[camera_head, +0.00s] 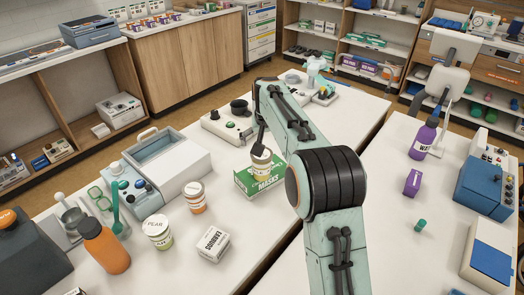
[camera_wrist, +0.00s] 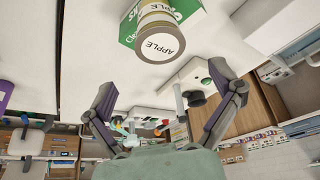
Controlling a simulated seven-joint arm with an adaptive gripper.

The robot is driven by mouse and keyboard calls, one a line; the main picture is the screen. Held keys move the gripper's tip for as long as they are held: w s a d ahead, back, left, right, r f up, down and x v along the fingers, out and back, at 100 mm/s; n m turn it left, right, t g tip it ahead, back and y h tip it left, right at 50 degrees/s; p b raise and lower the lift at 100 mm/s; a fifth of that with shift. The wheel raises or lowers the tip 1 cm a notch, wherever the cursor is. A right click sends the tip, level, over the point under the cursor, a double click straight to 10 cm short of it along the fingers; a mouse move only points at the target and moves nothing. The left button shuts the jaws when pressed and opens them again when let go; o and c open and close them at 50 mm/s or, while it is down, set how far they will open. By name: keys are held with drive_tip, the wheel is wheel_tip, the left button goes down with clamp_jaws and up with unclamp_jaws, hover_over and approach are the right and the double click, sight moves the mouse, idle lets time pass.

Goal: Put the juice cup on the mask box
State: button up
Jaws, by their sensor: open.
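The juice cup (camera_head: 261,166), with a white lid and brown and pale bands, stands upright on the green and white mask box (camera_head: 270,186). In the wrist view the lid of the cup (camera_wrist: 160,43) reads APPLE, and part of the mask box (camera_wrist: 187,11) shows behind it. My gripper (camera_wrist: 162,76) is open, its two fingers spread wide with nothing between their tips. The cup lies beyond the fingertips, clear of both fingers. In the head view my arm hides part of the gripper, and one dark finger shows just above the cup.
A pear cup (camera_head: 158,232), another lidded cup (camera_head: 194,197) and a white carton (camera_head: 213,244) stand left of the box. An orange bottle (camera_head: 105,247) is at the front left. The right table holds a purple bottle (camera_head: 423,138) and a blue device (camera_head: 486,185).

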drive_tip(key=s+d+r+g, duration=0.1)
drive_tip(key=s+r, duration=0.2)
drive_tip(key=s, duration=0.8)
drive_tip(key=s+d+r+g, duration=0.1)
drive_tip(key=s+r, duration=0.2)
drive_tip(key=s, duration=0.7)
drive_tip(key=s+f+g, duration=0.1)
drive_tip(key=s+f, duration=0.2)
drive_tip(key=s, duration=0.7)
drive_tip(key=s+f+n+g, duration=0.1)
drive_tip(key=s+f, duration=0.2)
drive_tip(key=s, duration=0.8)
drive_tip(key=shift+s+d+f+g+y, duration=0.2)
drive_tip(key=shift+d+g+y, duration=0.1)
drive_tip(key=shift+g+y, duration=0.1)
drive_tip(key=shift+w, duration=0.1)
